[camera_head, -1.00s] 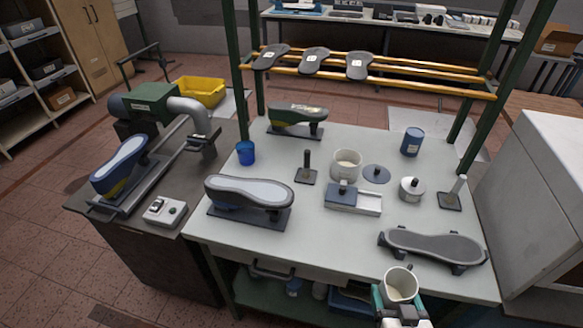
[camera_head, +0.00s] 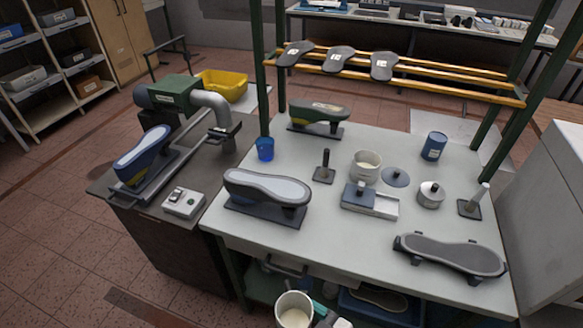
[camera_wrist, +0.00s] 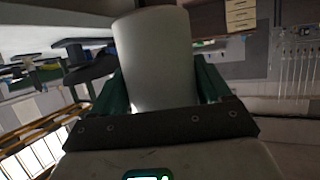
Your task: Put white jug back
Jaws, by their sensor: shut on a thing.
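The white jug (camera_head: 294,312) shows at the bottom of the head view, in front of the workbench's front edge, with its open top up and a pale cream content inside. My gripper (camera_head: 318,318) is shut on the jug, mostly cut off by the lower picture edge. In the wrist view the jug (camera_wrist: 155,60) stands between the two green fingers of my gripper (camera_wrist: 160,88) and hides much of the scene behind. A white pot (camera_head: 366,166) with pale content stands on the workbench (camera_head: 340,228).
Shoe lasts on stands (camera_head: 268,188) and a grey sole plate (camera_head: 450,254) occupy the workbench. A blue cup (camera_head: 265,149), a blue can (camera_head: 434,146) and a lidded pot (camera_head: 430,194) stand there too. A dark side table (camera_head: 150,215) carries a green machine. The bench's front middle is clear.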

